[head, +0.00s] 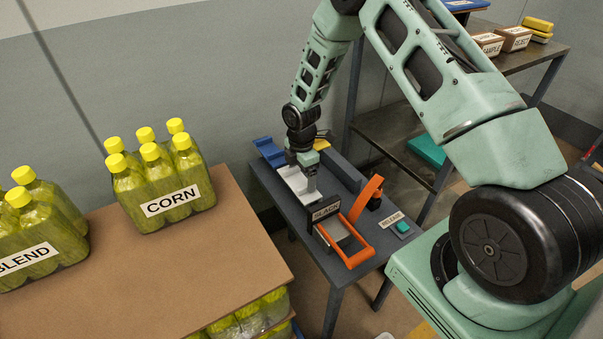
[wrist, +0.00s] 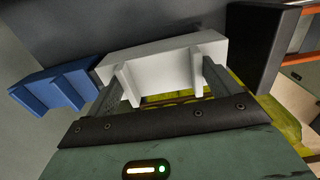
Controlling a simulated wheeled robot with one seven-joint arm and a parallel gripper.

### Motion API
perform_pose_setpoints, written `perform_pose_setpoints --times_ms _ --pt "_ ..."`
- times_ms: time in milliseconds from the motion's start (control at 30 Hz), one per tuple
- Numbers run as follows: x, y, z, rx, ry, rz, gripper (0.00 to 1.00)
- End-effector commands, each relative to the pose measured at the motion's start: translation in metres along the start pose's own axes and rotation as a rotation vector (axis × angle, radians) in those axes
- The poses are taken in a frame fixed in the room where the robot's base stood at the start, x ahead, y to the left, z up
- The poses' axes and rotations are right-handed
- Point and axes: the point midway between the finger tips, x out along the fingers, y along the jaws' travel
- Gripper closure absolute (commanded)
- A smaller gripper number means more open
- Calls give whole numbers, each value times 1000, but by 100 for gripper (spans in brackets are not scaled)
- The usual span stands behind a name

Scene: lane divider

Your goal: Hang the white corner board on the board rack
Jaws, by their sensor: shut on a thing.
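The white corner board (wrist: 165,62) is a pale angled piece with ribs, held at my gripper in the wrist view. In the head view the white board (head: 292,179) is low over the left part of a small dark grey table. My gripper (head: 308,172) is shut on it, and its fingers flank the ribs in the wrist view (wrist: 163,84). I cannot tell whether the board touches the surface beneath it. I cannot clearly make out which part is the board rack.
A blue ribbed piece (wrist: 55,86) is left of the white board; a dark upright block (wrist: 263,48) is right of it. An orange frame (head: 352,247) and a teal button (head: 402,227) are on the small table. A brown surface (head: 150,285) carries yellow bottle packs (head: 160,183).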

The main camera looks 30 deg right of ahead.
Motion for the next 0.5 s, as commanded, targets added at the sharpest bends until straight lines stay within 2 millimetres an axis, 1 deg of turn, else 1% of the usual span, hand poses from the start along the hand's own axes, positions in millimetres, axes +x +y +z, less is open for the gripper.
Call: perform_pose_setpoints --times_ms 500 --pt "6 0 0 0 0 0 34"
